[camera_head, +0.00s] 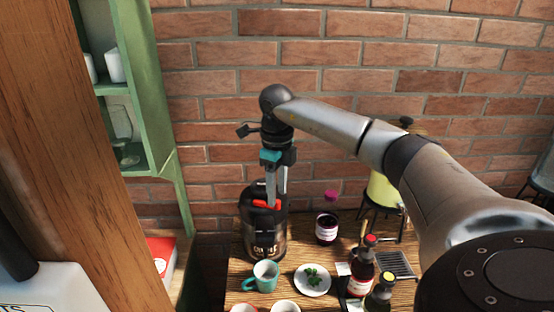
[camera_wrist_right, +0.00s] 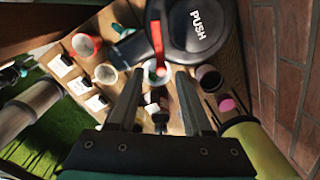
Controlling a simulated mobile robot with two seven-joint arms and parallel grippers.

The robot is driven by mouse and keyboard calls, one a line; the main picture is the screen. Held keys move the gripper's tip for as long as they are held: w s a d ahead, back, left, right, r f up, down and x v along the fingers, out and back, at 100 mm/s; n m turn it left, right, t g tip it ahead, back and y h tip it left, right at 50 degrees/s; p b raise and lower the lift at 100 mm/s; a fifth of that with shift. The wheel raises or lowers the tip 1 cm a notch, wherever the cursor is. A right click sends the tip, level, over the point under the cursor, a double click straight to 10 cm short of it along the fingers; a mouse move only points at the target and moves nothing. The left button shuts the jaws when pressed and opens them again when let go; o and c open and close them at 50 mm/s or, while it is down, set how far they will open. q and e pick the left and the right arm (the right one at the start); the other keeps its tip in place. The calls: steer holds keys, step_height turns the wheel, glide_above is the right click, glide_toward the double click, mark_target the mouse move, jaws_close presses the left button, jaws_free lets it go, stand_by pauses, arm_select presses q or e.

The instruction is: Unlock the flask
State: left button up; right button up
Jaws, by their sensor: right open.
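The flask (camera_head: 265,238) is a black coffee flask standing upright on the wooden table by the brick wall. A red lever (camera_head: 267,204) sits on its top. In the right wrist view, its round black lid (camera_wrist_right: 203,28) reads PUSH, and the red lever (camera_wrist_right: 157,42) reaches out from the lid's left side. My right gripper (camera_head: 275,197) points down over the flask's top; its fingers hide part of the lid. In the right wrist view, the gripper (camera_wrist_right: 160,76) is open, with the lever's end ahead of the gap between the fingertips. I cannot tell whether they touch. My left gripper is not in view.
A teal mug (camera_head: 264,276), a plate with green leaves (camera_head: 312,280) and a dark jar (camera_head: 327,229) stand close to the flask. Red-capped (camera_head: 361,272) and yellow-capped (camera_head: 380,293) bottles are at the front right. A green shelf (camera_head: 158,90) rises at left.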

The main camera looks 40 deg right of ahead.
step_height(320, 180, up, 13)
steer(key=shift+p, duration=0.3)
steer(key=shift+f, duration=0.1)
stand_by(0.4)
